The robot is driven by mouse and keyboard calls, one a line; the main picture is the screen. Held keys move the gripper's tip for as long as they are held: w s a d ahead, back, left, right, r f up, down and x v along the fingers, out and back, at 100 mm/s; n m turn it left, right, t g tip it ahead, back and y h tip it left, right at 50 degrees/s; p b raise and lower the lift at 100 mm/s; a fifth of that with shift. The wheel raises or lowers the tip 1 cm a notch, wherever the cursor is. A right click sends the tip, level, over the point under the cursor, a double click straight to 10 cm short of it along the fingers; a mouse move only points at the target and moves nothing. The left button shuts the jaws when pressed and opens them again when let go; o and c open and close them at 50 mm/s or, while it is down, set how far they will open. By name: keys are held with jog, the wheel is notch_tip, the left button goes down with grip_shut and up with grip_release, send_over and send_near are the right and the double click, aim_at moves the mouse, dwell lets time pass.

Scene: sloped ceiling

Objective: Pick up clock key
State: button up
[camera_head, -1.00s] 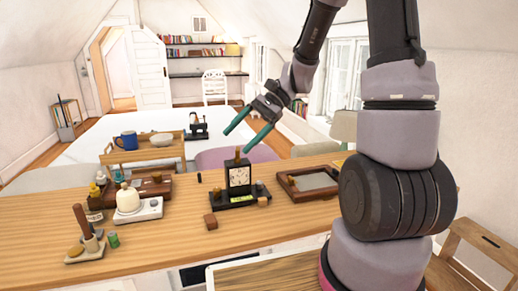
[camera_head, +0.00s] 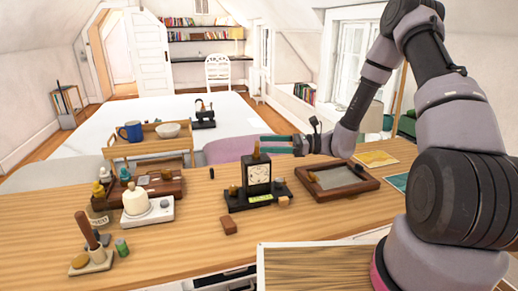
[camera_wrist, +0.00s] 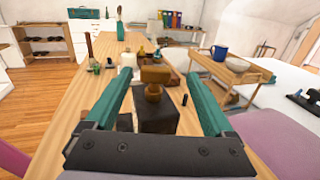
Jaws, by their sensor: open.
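The clock sits on a dark base on the wooden table.
A wooden-framed tray (camera_head: 345,182) lies right of the clock. A small brown block (camera_head: 229,227) lies in front. A white device with a round top (camera_head: 136,200) and a brown box (camera_head: 166,186) stand left. The table's front middle is mostly clear.

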jog(key=a, duration=0.7)
jog(key=shift+s+f, duration=0.15)
jog(key=shift+s, duration=0.05)
grip_shut()
